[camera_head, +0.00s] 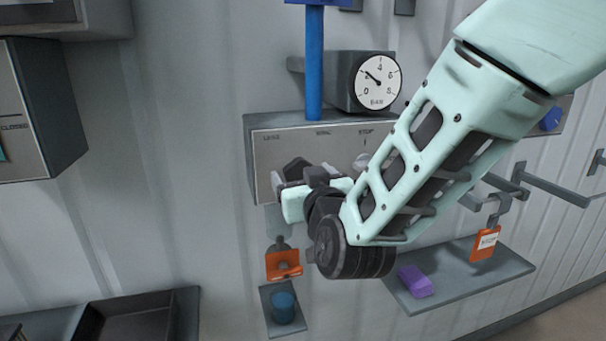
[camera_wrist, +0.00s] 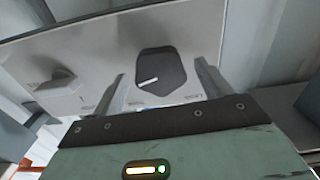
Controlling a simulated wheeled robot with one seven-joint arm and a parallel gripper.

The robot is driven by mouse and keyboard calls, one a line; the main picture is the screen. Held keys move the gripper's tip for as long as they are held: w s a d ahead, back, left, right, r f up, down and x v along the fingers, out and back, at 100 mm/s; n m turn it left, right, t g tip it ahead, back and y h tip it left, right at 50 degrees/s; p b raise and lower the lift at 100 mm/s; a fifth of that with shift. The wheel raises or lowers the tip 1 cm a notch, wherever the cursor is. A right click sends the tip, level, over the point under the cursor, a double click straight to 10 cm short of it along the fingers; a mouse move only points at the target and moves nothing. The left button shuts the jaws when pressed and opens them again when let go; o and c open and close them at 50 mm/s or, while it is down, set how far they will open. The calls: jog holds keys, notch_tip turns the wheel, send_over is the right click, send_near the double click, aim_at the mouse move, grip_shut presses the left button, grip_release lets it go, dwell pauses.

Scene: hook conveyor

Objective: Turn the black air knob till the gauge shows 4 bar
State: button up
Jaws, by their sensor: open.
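The black air knob (camera_head: 297,168) is on the front of a grey control box (camera_head: 258,160), partly covered by my gripper in the head view. In the wrist view the knob (camera_wrist: 160,68) is a dark, pointed shape with a white mark, between my fingers. My gripper (camera_head: 292,186) is open, with one finger on each side of the knob in the wrist view (camera_wrist: 160,82). I cannot tell whether the fingers touch it. The round white gauge (camera_head: 377,82) is above the box. Its needle points up and left, at about 2 bar.
A blue vertical pipe (camera_head: 314,70) rises from the box. Below are an orange tag (camera_head: 283,263), a blue knob (camera_head: 284,307) and a shelf (camera_head: 463,273) with a purple block (camera_head: 415,281). Wall hooks (camera_head: 550,187) stick out at right.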

jog(key=shift+c, duration=0.4)
jog(key=c, duration=0.9)
jog(key=shift+f+m+b, duration=0.15)
jog(key=shift+m+b, duration=0.25)
jog(key=shift+b, duration=0.5)
jog(key=m+b, duration=1.1)
jog(key=b, duration=0.6)
jog(key=shift+d+f, duration=0.1)
jog(key=shift+d, duration=0.05)
jog(key=shift+b, duration=0.3)
